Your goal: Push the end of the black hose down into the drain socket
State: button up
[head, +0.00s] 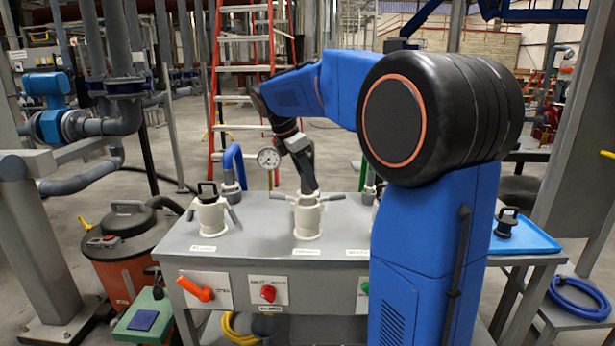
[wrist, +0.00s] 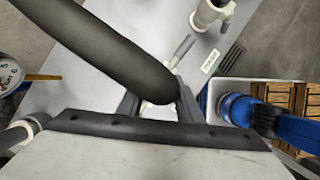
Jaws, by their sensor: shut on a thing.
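My gripper (head: 305,180) reaches down over the middle white socket (head: 307,222) on the grey bench. It is shut on the black hose (wrist: 110,45), which crosses the wrist view from the upper left and passes between the finger tips (wrist: 158,100). In the head view, a dark, nearly upright piece meets the top of the middle socket. I cannot tell how far the hose end is inside it. The socket has two side levers, spread outward. Its label is too small to read, and the wrist view hides its mouth.
A left white socket (head: 211,217) carries a black cap. A blue tray (head: 535,243) at the right holds a loose black cap (head: 507,222). A pressure gauge (head: 268,158) and blue pipe (head: 233,160) stand behind the bench. My arm hides the bench's right part.

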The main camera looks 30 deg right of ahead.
jog(key=shift+f, duration=0.55)
jog(key=o, duration=1.4)
jog(key=shift+c, duration=0.2)
jog(key=s+v, duration=0.1)
jog(key=v, duration=1.6)
jog(key=shift+w+r, duration=0.25)
jog(key=shift+w, duration=0.25)
jog(key=s+a+f+m+t+y, duration=0.1)
jog(key=s+a+f+m, duration=0.2)
jog(key=s+f, duration=0.7)
jog(key=s+a+f+m+t+y, duration=0.2)
jog(key=s+a+f+m, duration=0.1)
jog(key=s+f+m, duration=0.5)
jog(key=s+a+f+m+t+y, duration=0.1)
jog(key=s+f+m, duration=0.4)
jog(key=s+f, duration=0.7)
jog(key=shift+s+a+m+t+y, duration=0.35)
jog(key=shift+s+a+t, duration=0.3)
jog(key=shift+a, duration=0.45)
jog(key=shift+w, duration=0.1)
